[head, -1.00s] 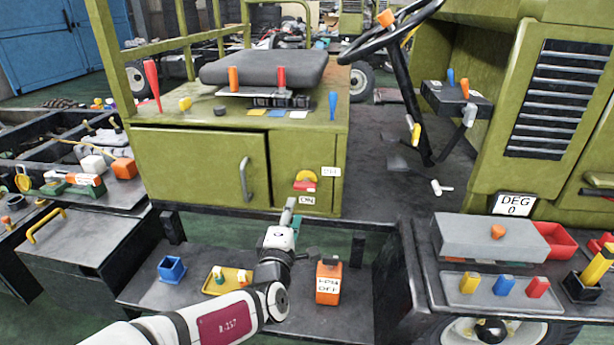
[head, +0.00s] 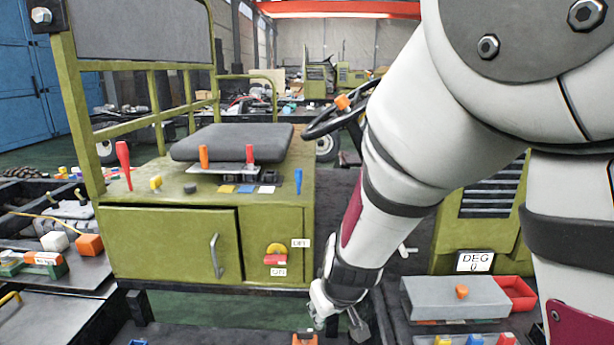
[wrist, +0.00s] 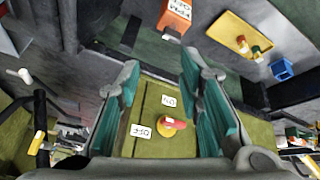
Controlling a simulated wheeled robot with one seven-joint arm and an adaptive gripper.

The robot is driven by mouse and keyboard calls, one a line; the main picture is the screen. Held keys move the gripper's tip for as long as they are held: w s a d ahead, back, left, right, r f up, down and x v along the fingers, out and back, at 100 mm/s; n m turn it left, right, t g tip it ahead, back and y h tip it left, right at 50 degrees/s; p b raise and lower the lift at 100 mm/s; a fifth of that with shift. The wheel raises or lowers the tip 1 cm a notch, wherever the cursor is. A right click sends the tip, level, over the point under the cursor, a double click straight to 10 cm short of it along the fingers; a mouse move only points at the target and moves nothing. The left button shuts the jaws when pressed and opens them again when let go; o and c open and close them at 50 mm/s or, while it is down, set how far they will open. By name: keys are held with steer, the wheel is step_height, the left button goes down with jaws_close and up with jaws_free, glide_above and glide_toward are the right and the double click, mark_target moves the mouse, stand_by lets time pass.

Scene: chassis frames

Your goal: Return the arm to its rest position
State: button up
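My arm (head: 392,205) fills the right half of the head view, bent, with its white links close to the camera. Its wrist end hangs low, in front of the green cabinet (head: 170,242); the fingertips are not clear there. In the wrist view my gripper (wrist: 160,60) has its two teal-padded fingers well apart, with nothing held between them. Between and beyond the fingers, apart from them, is the red and yellow switch (wrist: 174,125) on the green panel. The switch also shows in the head view (head: 275,256).
An orange box (wrist: 174,15) and a yellow tray (wrist: 226,32) with small parts lie on the low shelf, near a blue bin (wrist: 282,69). A grey box (head: 455,300) and red bin (head: 514,292) stand at right. My arm hides much of the steering wheel area.

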steer(key=s+d+r+m+g+y+p, duration=0.15)
steer(key=s+d+r, duration=0.45)
steer(key=s+r, duration=0.6)
steer(key=s+d+r+m+h+p, duration=0.1)
steer(key=s+d+r+m, duration=0.1)
steer(key=s+d+r, duration=0.2)
steer(key=s+d+r+m+h+p, duration=0.1)
steer(key=s+d+r, duration=0.3)
steer(key=s, duration=0.7)
steer(key=shift+d+r+m, duration=0.3)
steer(key=shift+d+m, duration=0.05)
steer(key=shift+d, duration=0.2)
steer(key=shift+h, duration=0.25)
